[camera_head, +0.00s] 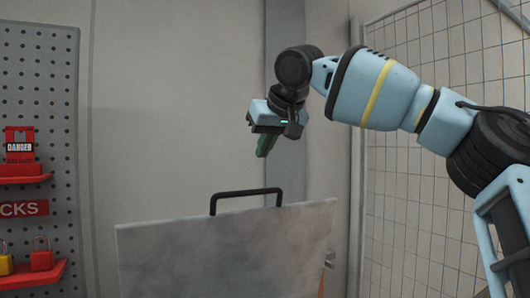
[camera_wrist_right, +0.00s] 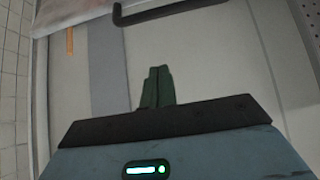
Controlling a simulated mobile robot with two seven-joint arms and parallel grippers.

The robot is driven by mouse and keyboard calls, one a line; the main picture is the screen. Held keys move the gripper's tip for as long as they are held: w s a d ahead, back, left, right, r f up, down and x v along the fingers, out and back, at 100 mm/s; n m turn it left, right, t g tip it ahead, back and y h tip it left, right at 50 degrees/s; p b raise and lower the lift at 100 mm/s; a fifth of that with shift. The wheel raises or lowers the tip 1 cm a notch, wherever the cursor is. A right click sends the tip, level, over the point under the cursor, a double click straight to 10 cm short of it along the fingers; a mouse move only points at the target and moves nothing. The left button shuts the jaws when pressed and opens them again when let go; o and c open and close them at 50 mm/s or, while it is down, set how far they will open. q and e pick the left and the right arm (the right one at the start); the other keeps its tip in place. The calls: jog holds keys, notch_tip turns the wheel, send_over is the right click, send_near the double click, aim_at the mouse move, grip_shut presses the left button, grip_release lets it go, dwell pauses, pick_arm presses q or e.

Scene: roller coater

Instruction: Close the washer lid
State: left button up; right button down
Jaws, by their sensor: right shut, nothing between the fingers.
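The washer lid (camera_head: 225,250) is a grey metal panel standing raised in the lower middle of the head view. A black handle (camera_head: 246,192) is fixed on its top edge. In the right wrist view the handle (camera_wrist_right: 170,12) shows at the top edge, with a strip of the lid (camera_wrist_right: 75,12) beside it. My right gripper (camera_head: 264,148) is above the lid, a little right of and higher than the handle, not touching it. Its green fingers (camera_wrist_right: 158,86) are together and empty. My left gripper is out of both views. The washer body below the lid is not visible.
A grey pegboard (camera_head: 45,100) with red shelves and padlocks (camera_head: 41,258) stands at the far left. A wire mesh panel (camera_head: 440,60) is on the right, behind my right arm. A plain wall (camera_head: 170,100) is behind the lid. The space left of my right gripper looks clear.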

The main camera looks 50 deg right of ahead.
aim_at(260, 190)
jog(key=f, duration=0.2)
jog(key=w+f+p, duration=0.1)
jog(key=f, duration=0.1)
jog(key=w+f, duration=0.1)
jog(key=f, duration=0.1)
jog(key=shift+d+f, duration=0.25)
jog(key=shift+d, duration=0.15)
jog(key=shift+s+a+f+p, duration=0.1)
jog(key=shift+f+p, duration=0.25)
jog(key=shift+f, duration=0.05)
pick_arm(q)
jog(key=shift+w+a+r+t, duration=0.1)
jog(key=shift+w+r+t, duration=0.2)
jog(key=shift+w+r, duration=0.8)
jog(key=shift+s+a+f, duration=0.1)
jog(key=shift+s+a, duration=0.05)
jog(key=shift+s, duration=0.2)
pick_arm(e)
jog(key=shift+f, duration=0.15)
